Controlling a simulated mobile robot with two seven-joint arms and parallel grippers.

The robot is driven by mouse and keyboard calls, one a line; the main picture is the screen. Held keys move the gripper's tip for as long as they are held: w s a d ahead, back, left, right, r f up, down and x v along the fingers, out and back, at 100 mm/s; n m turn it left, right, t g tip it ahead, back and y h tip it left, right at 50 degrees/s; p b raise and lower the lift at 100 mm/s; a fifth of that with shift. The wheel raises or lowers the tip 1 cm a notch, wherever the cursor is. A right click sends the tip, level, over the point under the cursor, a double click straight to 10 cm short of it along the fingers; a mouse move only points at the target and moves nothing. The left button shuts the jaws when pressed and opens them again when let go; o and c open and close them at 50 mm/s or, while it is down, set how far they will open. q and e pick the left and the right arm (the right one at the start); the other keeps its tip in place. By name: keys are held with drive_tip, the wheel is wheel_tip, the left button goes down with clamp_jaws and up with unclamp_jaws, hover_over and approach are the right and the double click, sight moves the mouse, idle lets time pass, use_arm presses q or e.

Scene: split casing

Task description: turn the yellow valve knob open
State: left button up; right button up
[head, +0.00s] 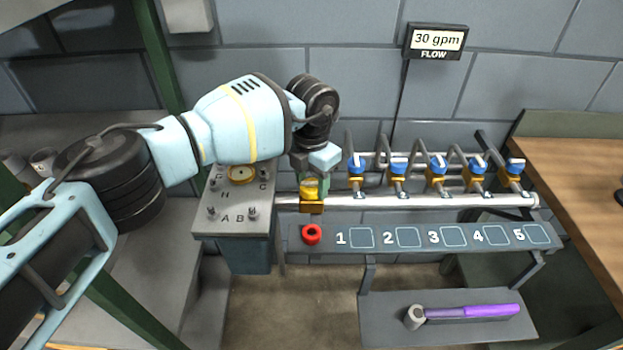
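The yellow valve knob (309,187) sits on a brass valve body at the left end of the silver pipe (410,201), beside the grey control box. My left arm reaches in from the left, and my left gripper (317,178) points down right at the knob. A greenish finger shows at the knob's right and behind it. The arm and hand cover the far side, so I cannot tell whether the fingers touch the knob or how far they are apart. My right gripper is not in view.
Several blue-handled valves (437,165) line the pipe to the right. A red ring-shaped part (312,234) sits on the numbered shelf (385,253) below. The control box (233,222) stands close left. A purple-handled tool (472,312) lies lower. A sign (436,40) reads 30 gpm.

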sight(311, 183)
use_arm(q)
drive_tip(key=o, duration=0.3)
drive_tip(key=shift+r, duration=3.9)
drive_tip(key=shift+f, duration=0.1)
